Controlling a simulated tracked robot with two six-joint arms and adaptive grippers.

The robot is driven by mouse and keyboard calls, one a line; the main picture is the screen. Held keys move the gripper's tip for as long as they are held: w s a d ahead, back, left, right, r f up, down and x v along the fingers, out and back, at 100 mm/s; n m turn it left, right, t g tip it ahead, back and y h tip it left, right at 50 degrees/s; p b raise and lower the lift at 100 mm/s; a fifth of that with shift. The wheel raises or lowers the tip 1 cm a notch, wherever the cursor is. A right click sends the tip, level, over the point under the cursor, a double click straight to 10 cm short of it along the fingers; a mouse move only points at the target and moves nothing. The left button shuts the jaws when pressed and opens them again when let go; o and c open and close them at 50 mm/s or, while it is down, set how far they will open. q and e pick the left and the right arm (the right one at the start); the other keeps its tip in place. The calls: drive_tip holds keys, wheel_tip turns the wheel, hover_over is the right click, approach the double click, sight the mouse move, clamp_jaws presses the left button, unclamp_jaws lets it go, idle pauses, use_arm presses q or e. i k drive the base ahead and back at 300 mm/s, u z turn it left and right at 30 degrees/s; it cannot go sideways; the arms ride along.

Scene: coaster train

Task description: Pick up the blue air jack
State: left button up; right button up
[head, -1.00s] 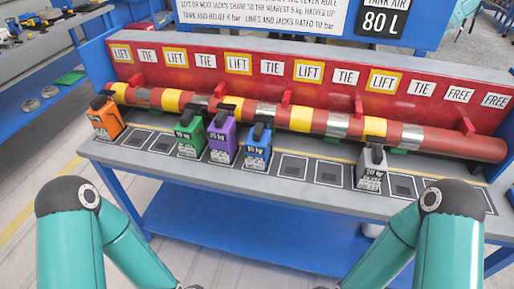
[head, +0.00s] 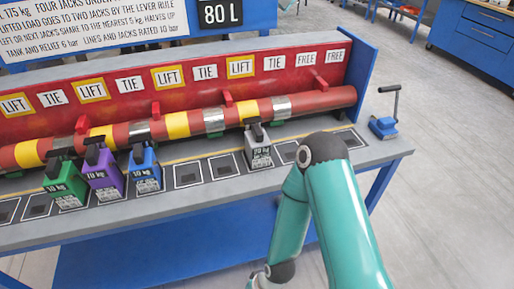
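The blue air jack (head: 146,172) stands upright on the front ledge of the bench, with a black handle on top and a white label on its face. It is just right of the purple jack (head: 103,180), and the green jack (head: 66,188) is further left. A grey jack (head: 258,150) stands to its right, past several square pads. My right arm crosses the lower right of the head view, but its gripper is below the frame. My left gripper is out of view.
A red pipe (head: 200,122) with yellow and silver bands runs behind the jacks, under a red panel (head: 130,105) of LIFT, TIE and FREE signs. Floor there is clear.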

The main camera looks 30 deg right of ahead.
sight(146, 171)
drive_tip(key=u, duration=1.7)
drive_tip(key=i, duration=0.1)
drive_tip(key=z, duration=3.15)
drive_tip(key=k, duration=0.75)
drive_tip(key=u, duration=0.45)
drive_tip(key=i, duration=1)
drive_tip(key=u, duration=0.1)
